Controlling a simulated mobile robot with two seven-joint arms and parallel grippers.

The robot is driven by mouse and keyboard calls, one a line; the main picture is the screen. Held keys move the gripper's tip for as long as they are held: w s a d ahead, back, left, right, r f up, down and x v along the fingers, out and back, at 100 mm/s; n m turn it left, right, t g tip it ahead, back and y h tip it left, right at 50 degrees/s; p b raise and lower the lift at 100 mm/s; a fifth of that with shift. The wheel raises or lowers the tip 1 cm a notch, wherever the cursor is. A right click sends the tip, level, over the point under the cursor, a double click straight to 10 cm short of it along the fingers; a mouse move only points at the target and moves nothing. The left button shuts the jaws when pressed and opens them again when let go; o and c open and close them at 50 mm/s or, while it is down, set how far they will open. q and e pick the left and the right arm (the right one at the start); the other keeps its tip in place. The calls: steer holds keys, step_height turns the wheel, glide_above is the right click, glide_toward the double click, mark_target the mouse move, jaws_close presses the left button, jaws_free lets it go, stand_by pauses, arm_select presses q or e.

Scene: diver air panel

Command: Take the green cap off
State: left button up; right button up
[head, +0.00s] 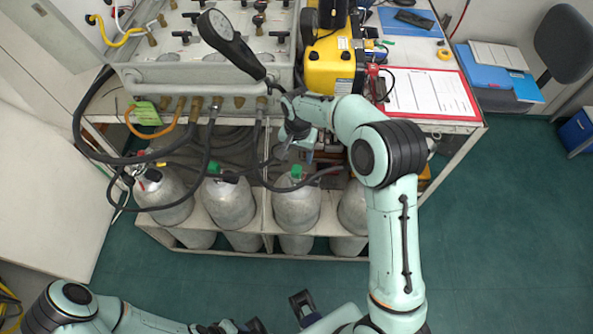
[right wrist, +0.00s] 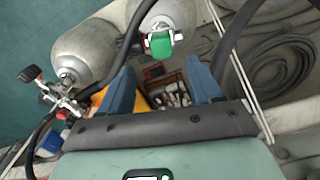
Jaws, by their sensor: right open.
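A green cap (head: 297,172) sits on the valve of the third grey cylinder (head: 296,205) from the left. In the right wrist view the green cap (right wrist: 161,44) shows at the top centre, on a valve with a red part beside it. My right gripper (head: 297,152) is over the rack, just behind the cap in the head view. Its blue fingers (right wrist: 160,90) are apart and empty. The cap lies beyond the fingertips, not between them. A second green cap (head: 214,167) sits on the cylinder to the left.
Black hoses (head: 180,165) loop over the cylinders, some close to my right gripper. A regulator with red knobs (right wrist: 48,90) stands left in the wrist view. The air panel (head: 200,75), a yellow case (head: 331,68) and a red clipboard (head: 428,93) are behind. The floor in front is clear.

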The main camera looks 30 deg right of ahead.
mark_target(297, 168)
steer(key=shift+a+f, duration=0.2)
steer(key=shift+f, duration=2.8)
steer(key=c, duration=1.1)
